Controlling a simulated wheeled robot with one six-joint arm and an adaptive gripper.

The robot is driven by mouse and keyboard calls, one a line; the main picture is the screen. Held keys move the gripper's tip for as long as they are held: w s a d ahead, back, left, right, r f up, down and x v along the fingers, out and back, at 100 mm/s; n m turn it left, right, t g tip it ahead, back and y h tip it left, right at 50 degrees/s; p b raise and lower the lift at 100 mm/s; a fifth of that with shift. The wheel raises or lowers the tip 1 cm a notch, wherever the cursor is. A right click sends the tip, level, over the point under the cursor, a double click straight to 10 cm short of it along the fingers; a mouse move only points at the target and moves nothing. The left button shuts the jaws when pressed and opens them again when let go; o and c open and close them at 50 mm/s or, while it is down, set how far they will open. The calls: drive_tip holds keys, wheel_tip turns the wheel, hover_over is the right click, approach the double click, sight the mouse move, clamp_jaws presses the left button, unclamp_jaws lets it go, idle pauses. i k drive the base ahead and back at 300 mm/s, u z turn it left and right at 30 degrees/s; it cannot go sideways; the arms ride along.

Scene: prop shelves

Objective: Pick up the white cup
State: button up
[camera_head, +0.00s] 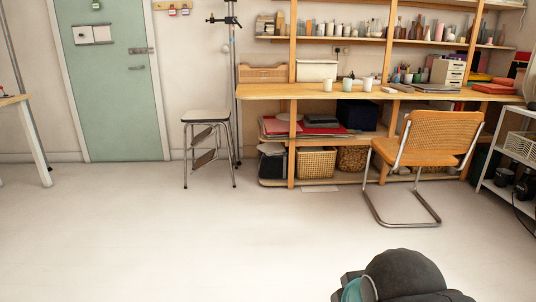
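Three small light cups or jars stand in a row on the wooden desk (275,91) against the far wall. The left one (328,85) and the right one (367,84) look white, and the middle one (347,85) looks slightly greenish. They are too small to tell which is a cup and whether they have handles. A dark rounded part of my arm with a teal ring shows at the bottom right, far from the desk. My gripper is not in view.
A tan chair (428,138) on a metal frame stands before the desk's right part. A step stool (206,116) stands left of the desk. A white rack (512,152) is at the right edge. The pale floor (200,235) between is clear.

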sight(367, 82)
drive_tip(key=z, duration=0.05)
drive_tip(key=i, duration=1.85)
drive_tip(key=z, duration=0.55)
drive_tip(key=i, duration=1.9)
drive_tip(key=z, duration=0.45)
